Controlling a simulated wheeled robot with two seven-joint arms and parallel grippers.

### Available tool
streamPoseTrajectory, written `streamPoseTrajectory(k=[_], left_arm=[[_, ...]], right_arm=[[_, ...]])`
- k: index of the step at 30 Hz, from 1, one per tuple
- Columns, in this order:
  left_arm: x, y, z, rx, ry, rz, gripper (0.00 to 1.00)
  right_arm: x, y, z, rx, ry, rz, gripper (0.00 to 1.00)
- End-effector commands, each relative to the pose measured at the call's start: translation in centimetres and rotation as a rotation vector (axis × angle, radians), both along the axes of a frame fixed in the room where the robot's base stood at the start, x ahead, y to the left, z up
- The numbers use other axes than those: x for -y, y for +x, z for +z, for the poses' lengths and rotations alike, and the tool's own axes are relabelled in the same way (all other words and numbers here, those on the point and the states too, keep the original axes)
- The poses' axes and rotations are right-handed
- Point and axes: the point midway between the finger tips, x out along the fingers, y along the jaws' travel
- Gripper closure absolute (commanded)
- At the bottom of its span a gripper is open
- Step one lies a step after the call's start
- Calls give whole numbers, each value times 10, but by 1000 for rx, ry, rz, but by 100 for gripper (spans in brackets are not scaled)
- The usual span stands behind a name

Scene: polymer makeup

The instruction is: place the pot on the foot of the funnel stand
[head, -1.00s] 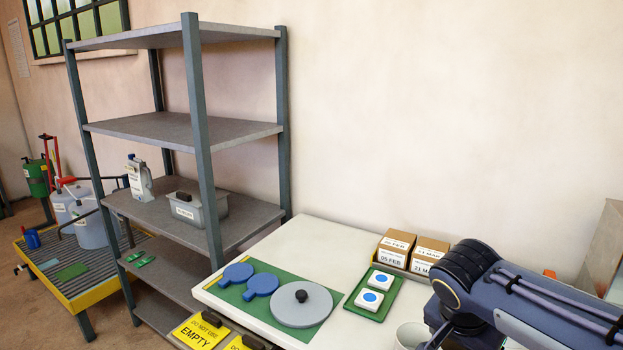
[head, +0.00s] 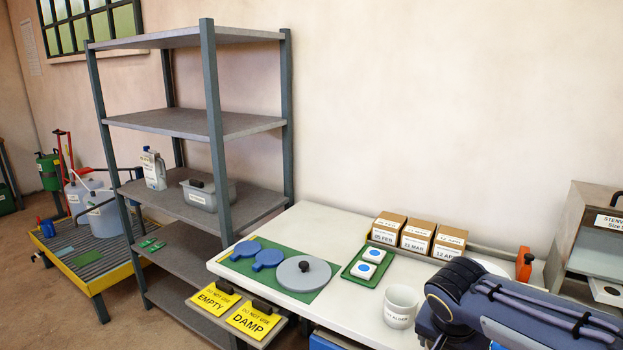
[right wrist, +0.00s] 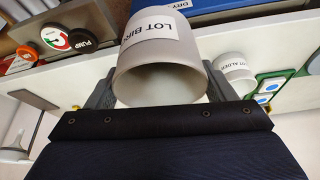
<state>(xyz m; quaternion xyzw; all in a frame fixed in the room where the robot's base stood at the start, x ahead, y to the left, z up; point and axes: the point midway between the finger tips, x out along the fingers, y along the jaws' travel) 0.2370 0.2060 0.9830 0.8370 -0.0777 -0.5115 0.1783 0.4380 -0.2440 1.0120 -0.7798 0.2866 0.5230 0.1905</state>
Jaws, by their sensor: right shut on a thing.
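A light grey pot labelled "LOT BIR..." (right wrist: 160,65) sits between the two fingers of my right gripper (right wrist: 155,92) in the right wrist view. The gripper is shut on it, and the pot's open mouth faces the camera. In the head view my right arm comes in at the lower right, and this pot does not show there. A second pot, labelled "LOT ALDER" (head: 401,304), stands upright on the white bench; it also shows in the right wrist view (right wrist: 234,74). My left gripper is not in view.
A grey cabinet (head: 590,235) stands at right.

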Motion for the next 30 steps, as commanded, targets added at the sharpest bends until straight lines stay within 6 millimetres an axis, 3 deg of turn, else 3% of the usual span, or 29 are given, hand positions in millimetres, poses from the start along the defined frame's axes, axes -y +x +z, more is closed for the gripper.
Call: streamPoseTrajectory(k=[9, 15, 17, 22, 30], left_arm=[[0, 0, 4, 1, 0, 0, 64], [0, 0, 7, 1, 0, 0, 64], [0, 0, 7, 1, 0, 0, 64], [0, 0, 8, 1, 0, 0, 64], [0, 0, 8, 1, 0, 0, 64]], right_arm=[[-14, 36, -73, -7, 3, 316, 48], [-32, 49, -131, -9, 6, 580, 48], [-37, 51, -142, -5, 6, 637, 48], [-41, 44, -167, -3, -7, 702, 48], [-43, 15, -201, 0, -3, 706, 48]])
